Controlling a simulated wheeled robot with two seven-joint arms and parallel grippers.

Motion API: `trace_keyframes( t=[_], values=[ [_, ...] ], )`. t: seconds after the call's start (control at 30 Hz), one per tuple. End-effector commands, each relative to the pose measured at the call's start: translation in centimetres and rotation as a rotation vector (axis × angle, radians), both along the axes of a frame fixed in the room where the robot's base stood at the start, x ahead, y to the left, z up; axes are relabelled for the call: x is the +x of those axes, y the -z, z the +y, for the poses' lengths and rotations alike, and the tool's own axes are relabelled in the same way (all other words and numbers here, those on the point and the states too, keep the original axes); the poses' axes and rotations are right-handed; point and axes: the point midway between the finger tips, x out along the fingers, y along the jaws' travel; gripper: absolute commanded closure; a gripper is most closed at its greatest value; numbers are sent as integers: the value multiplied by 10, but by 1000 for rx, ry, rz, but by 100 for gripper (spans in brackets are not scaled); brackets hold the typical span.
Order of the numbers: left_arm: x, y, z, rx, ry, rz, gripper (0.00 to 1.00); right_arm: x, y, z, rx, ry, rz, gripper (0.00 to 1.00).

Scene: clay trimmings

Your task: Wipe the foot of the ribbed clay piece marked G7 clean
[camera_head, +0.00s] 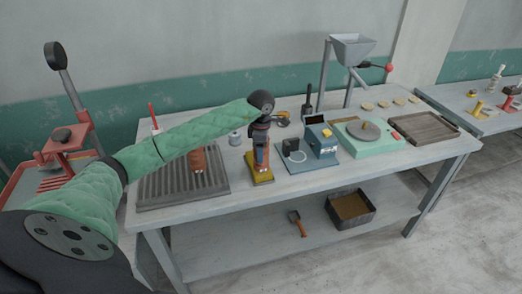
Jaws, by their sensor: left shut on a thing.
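My left gripper (261,150) points down in the middle of the bench, shut on a reddish-brown clay piece (262,158). The fingers hide most of this piece, and no G7 mark or ribs can be read on it. The piece is upright over a yellow pad (260,178); I cannot tell whether its foot touches the pad. Another reddish-brown clay piece (198,161) stands on the dark ribbed tray (165,192) to the left, partly hidden by my left arm. My right gripper is not in view.
A blue device (321,138) on a blue mat and a pale green turntable unit (366,133) stand right of the pad. A dark-rimmed tray (424,127) lies at the bench's right end. A hopper stand (351,50) rises at the back. A box (351,207) sits on the lower shelf.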

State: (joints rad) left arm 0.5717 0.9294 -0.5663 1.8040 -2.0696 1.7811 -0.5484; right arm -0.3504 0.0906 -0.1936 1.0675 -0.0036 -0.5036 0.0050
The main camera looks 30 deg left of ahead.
Motion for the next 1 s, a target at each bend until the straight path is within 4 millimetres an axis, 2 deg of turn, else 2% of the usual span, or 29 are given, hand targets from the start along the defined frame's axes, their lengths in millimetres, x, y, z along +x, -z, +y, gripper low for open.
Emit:
trace_keyframes(
  t=[1.0],
  values=[
    [0,8,0,0,0,-1,88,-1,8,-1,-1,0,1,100]
  ],
)
